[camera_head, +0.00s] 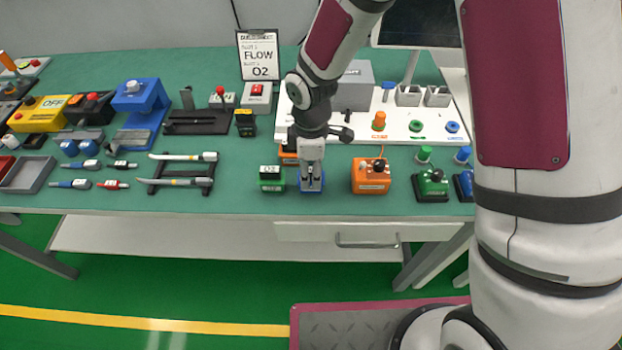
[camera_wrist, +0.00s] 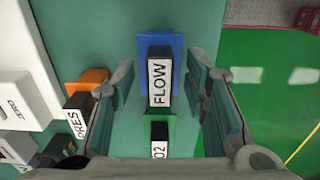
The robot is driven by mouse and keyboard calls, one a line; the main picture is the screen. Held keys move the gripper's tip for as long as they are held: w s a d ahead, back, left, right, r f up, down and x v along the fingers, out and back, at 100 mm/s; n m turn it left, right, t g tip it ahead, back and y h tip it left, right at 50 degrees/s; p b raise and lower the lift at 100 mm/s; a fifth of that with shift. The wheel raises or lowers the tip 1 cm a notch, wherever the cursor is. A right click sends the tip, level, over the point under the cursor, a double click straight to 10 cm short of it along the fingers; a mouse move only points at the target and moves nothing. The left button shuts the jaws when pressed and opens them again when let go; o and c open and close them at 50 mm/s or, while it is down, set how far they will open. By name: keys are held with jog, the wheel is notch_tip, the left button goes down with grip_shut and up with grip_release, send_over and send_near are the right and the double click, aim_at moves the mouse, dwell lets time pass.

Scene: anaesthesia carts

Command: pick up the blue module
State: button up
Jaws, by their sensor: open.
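The blue module (camera_wrist: 150,41) has a black block with a white FLOW label on it. In the wrist view it lies between the two fingers of my gripper (camera_wrist: 161,78), with space on both sides. In the head view my gripper (camera_head: 311,178) points down over the blue module (camera_head: 303,187) near the table's front edge and hides most of it. The gripper is open and holds nothing. The wrist view does not clearly show how far the fingertips are above the table.
A green O2 module (camera_head: 271,184) stands just left of the blue one. An orange PRES module (camera_wrist: 95,76) sits behind it, close to a finger. An orange knob box (camera_head: 371,177) and a green one (camera_head: 431,186) stand to the right. A white panel (camera_head: 350,126) lies behind.

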grip_shut()
jog(key=shift+r, duration=0.1)
